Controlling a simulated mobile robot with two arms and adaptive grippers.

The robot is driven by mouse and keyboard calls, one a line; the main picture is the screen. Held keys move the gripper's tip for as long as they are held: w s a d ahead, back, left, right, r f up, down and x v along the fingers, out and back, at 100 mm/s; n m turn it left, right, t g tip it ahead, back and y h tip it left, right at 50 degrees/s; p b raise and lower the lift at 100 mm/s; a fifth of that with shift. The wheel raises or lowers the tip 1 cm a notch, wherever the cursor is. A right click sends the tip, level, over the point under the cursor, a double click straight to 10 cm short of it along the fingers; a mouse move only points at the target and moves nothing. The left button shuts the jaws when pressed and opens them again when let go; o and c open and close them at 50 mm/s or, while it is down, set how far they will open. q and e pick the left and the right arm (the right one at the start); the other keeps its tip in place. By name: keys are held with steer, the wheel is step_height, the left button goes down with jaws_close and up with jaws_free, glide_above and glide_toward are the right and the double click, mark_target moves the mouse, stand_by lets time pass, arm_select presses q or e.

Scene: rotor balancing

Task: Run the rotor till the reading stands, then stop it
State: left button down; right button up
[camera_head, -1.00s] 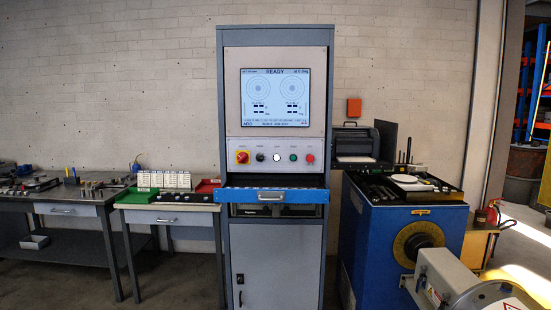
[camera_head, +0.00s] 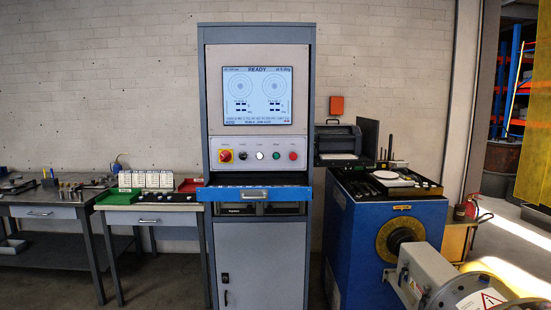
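The control cabinet (camera_head: 261,250) stands upright in the middle of the view. Its screen (camera_head: 258,90) is lit and reads READY above two round dials; the smaller figures are too small to read. Below the screen is a button row with a red and yellow emergency stop (camera_head: 225,155), a black knob (camera_head: 243,156), a white button (camera_head: 259,155), a green button (camera_head: 276,156) and a red button (camera_head: 293,156). Part of a machine with a grey housing (camera_head: 430,275) shows at the lower right; whether it holds the rotor I cannot tell. Neither of my grippers is in view.
A blue cabinet (camera_head: 352,240) with a black tool tray stands right of the control cabinet. A bench (camera_head: 150,218) with a green bin (camera_head: 118,196) and a red bin (camera_head: 190,186) is at the left, beside a workbench (camera_head: 40,211). Floor shows between them.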

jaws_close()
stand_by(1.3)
